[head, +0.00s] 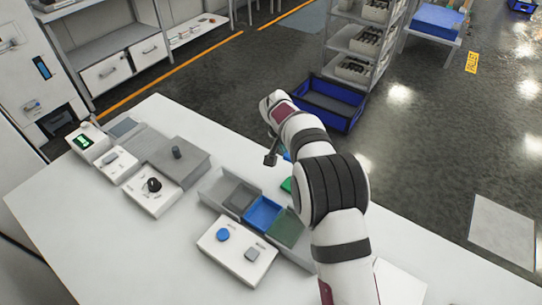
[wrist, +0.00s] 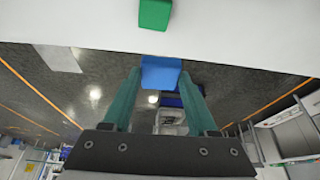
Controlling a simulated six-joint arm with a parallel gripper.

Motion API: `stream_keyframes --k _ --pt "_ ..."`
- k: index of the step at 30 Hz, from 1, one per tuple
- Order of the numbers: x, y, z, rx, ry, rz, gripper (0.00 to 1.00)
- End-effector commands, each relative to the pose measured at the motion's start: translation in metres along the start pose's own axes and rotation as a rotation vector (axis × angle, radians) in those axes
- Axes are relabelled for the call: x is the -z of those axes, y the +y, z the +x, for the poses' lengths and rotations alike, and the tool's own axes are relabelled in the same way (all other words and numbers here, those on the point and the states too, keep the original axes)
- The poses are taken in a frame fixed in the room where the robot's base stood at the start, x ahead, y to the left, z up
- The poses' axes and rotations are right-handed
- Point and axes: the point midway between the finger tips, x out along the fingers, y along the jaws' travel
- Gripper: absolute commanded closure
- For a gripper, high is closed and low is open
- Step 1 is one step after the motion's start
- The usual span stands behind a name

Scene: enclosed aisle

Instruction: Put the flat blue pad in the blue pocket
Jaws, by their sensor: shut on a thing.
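The flat blue pad (wrist: 160,72) is between the two teal fingers of my gripper (wrist: 160,88) in the wrist view. My gripper is shut on it. In the head view a small bit of blue (head: 287,156) shows beside my arm, likely the pad; the arm hides most of the gripper. The blue pocket (head: 262,213) is a compartment of a grey tray on the white table, between a dark grey pocket (head: 240,198) and a green pocket (head: 288,228). No pad shows in the blue pocket. The held pad is apart from the tray, toward the table's far edge.
A green block (head: 287,184) lies behind the tray, partly hidden by my arm; it also shows in the wrist view (wrist: 154,14). A white box with a blue button (head: 223,235) stands in front of the tray. A grey box with a knob (head: 177,153) stands to the left.

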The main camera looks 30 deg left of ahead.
Motion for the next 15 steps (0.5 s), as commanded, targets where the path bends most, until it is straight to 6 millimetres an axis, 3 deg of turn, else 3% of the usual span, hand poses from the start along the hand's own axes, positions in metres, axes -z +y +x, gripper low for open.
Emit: stream_keyframes --k 4,7,15 --pt "0.006 0.018 -0.011 -0.001 -0.001 0.0 0.96" --pt "-0.01 0.014 -0.023 -0.002 -0.003 0.0 0.96" --pt "-0.104 0.0 -0.073 -0.01 -0.003 0.017 0.96"
